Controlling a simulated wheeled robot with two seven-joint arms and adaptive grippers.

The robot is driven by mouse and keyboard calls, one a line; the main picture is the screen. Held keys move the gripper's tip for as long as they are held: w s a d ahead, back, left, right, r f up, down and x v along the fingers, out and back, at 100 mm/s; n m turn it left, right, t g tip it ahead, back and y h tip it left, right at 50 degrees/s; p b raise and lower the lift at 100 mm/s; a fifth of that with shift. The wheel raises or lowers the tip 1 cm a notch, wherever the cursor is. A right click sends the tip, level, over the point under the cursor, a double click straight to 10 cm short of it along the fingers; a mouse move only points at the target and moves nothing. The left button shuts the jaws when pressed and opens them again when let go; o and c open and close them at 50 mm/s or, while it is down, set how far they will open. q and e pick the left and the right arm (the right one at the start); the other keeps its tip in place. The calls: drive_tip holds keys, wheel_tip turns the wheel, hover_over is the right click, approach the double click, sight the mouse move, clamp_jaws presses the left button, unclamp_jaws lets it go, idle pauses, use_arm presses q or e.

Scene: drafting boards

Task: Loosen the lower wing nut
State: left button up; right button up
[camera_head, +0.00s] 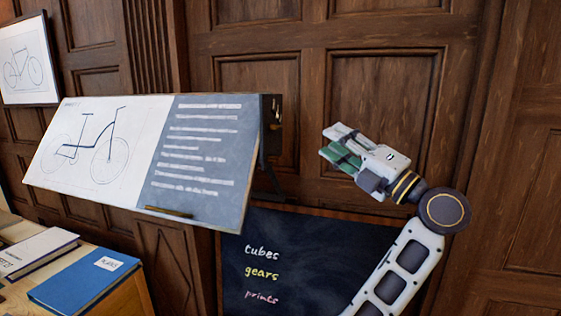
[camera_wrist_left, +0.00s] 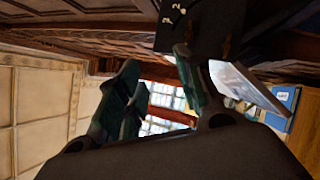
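The drafting board (camera_head: 205,150) stands tilted, with a bicycle drawing and a blue lettered panel on its face. A dark side plate with small brass-coloured parts (camera_head: 277,108) is at its right edge; I cannot make out which of these is the lower wing nut.
A dark chalkboard (camera_head: 305,262) with lettering stands below and behind. A blue book (camera_head: 85,280) and a white-covered book (camera_head: 38,250) lie on a wooden top at lower left. Panelled wood wall is behind. The space between board and gripper is open.

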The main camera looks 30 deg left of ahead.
use_arm(q)
wheel_tip(320, 180, down, 7)
drive_tip(key=s+a+m+g+h, duration=0.1)
drive_tip(key=s+a+g+h, duration=0.1)
drive_tip(key=g+h, duration=0.1)
drive_tip(key=shift+a+f+m+h, duration=0.2)
drive_tip(key=shift+m+h, duration=0.1)
drive_tip(key=shift+m, duration=0.1)
use_arm(e)
drive_tip(key=shift+w+a, duration=0.15)
drive_tip(key=shift+w, duration=0.4)
